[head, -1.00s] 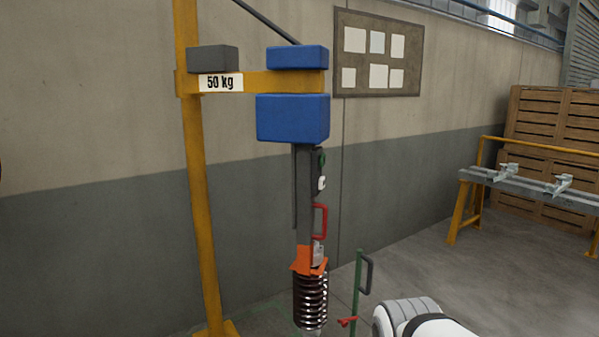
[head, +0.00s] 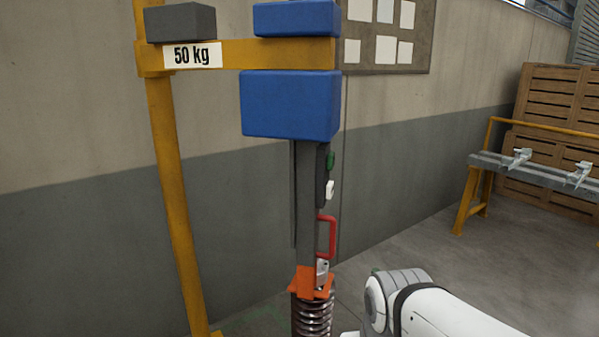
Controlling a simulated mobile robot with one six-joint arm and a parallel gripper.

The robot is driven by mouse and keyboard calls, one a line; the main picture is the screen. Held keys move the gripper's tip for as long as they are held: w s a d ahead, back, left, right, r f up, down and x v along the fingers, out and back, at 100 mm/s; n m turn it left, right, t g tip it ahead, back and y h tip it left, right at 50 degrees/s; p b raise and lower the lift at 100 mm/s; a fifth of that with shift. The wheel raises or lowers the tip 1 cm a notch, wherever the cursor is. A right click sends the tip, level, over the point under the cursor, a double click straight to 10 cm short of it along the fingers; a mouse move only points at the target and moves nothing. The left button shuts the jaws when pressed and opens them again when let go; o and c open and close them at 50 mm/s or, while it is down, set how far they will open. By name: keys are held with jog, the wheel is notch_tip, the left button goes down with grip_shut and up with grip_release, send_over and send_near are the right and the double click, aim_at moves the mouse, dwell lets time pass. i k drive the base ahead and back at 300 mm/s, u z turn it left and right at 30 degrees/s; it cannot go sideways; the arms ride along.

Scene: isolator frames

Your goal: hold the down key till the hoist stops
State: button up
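The hoist's blue body (head: 290,104) hangs under the yellow jib arm (head: 250,55), which carries a "50 kg" label. A dark grey bar (head: 306,190) runs down from it. Beside the bar is a dark control piece with a green key (head: 331,160) above and a white key (head: 330,190) below; I cannot read which is down. A red handle (head: 327,237) sits lower. An orange hook piece (head: 311,283) is at the bar's bottom, over a coil spring (head: 312,317) cut off by the frame. My white arm shows at the lower right; my gripper is not in view.
A yellow post (head: 172,200) stands left of the hoist. A grey wall with a notice board (head: 385,35) is behind. A bench with clamps (head: 540,172) and wooden crates (head: 550,120) stand at right. The floor between is clear.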

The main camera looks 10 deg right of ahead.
aim_at(328, 193)
jog(key=u, duration=1.6)
jog(key=k, duration=1.15)
jog(key=z, duration=1.05)
jog(key=i, duration=1)
jog(key=z, duration=0.05)
